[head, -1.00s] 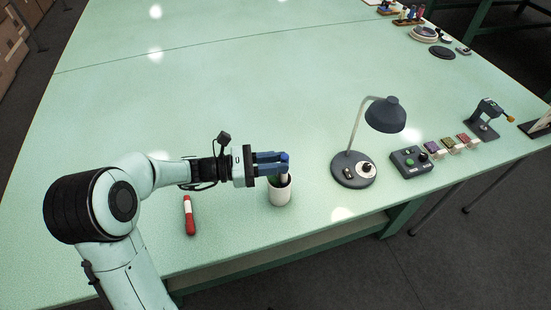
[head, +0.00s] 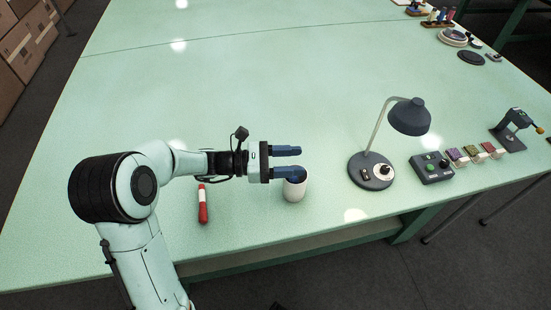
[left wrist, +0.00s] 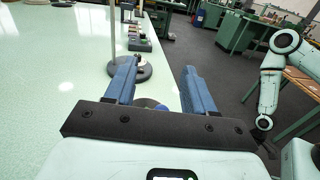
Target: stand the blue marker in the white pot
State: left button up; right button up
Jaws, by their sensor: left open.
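The white pot (head: 295,189) stands upright near the table's front edge. My left gripper (head: 287,162) is open, its two blue fingers apart; the nearer finger crosses over the pot's mouth in the head view. The blue marker does not show clearly now; a rounded blue patch by that fingertip could be its end, but finger and marker look alike there.
A red and white marker (head: 203,204) lies left of the pot. A desk lamp (head: 371,171) stands to the right, with a control box (head: 431,168) beyond it. The table (head: 230,85) behind the gripper is clear. A pale arm, likely my right, shows in the left wrist view.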

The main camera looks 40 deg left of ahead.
pick_arm(q)
jog(key=v, duration=1.3)
dwell(0.4)
